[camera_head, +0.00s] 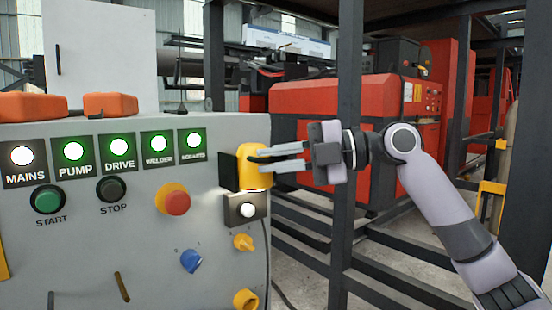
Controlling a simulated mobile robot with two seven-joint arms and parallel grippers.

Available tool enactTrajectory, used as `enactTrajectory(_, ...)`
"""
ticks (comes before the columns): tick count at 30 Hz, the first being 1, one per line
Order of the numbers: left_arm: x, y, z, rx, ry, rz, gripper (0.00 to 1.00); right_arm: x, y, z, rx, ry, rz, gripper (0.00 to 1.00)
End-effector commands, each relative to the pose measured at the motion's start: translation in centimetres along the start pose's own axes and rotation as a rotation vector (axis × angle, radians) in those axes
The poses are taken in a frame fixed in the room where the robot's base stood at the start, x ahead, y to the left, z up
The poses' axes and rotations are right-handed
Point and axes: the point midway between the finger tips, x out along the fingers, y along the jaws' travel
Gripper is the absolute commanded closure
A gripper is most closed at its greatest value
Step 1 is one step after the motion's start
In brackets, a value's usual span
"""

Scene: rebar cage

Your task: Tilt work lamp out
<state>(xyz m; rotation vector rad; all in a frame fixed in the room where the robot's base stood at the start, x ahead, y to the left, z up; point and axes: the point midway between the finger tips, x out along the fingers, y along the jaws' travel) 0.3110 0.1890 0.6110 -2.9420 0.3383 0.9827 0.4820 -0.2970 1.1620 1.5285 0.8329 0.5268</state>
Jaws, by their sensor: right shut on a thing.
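The work lamp (252,164) is a small yellow head on a dark bracket at the right edge of the grey control panel (110,245). A bright glow shows on the panel just below and left of it. My right gripper (278,158) comes in from the right and is shut on the lamp's right side, with its two pale fingers one above the other. The fingertips hide a little of the lamp's edge. My left gripper is not in view.
Below the lamp is a metal switch box (245,209) with a white button. A red stop button (175,201), a yellow knob (244,242) and a blue knob (190,261) are nearby. A dark steel post (347,240) stands behind my right gripper, before a red machine (345,105).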

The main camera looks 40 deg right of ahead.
Motion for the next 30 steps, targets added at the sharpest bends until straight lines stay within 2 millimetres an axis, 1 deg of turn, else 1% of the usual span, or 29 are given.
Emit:
enactTrajectory(5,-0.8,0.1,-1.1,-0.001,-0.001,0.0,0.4,-0.1,0.7,0.0,0.027,0.0,-0.027,1.0)
enactTrajectory(12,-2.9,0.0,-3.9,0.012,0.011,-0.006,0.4,-0.1,2.0,0.0,0.112,-0.001,-0.11,1.0)
enactTrajectory(15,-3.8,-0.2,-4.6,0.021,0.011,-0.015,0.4,0.0,2.5,0.1,0.16,-0.002,-0.157,1.0)
enactTrajectory(16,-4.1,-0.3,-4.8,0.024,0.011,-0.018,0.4,0.0,2.7,0.1,0.176,-0.002,-0.173,1.0)
enactTrajectory(19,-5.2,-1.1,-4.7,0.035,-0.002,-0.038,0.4,0.1,3.1,0.2,0.228,-0.002,-0.225,1.0)
enactTrajectory(24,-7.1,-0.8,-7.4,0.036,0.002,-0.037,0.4,0.3,3.8,0.4,0.314,-0.002,-0.311,1.0)
enactTrajectory(30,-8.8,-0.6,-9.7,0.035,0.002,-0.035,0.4,0.7,4.4,0.7,0.415,-0.002,-0.411,1.0)
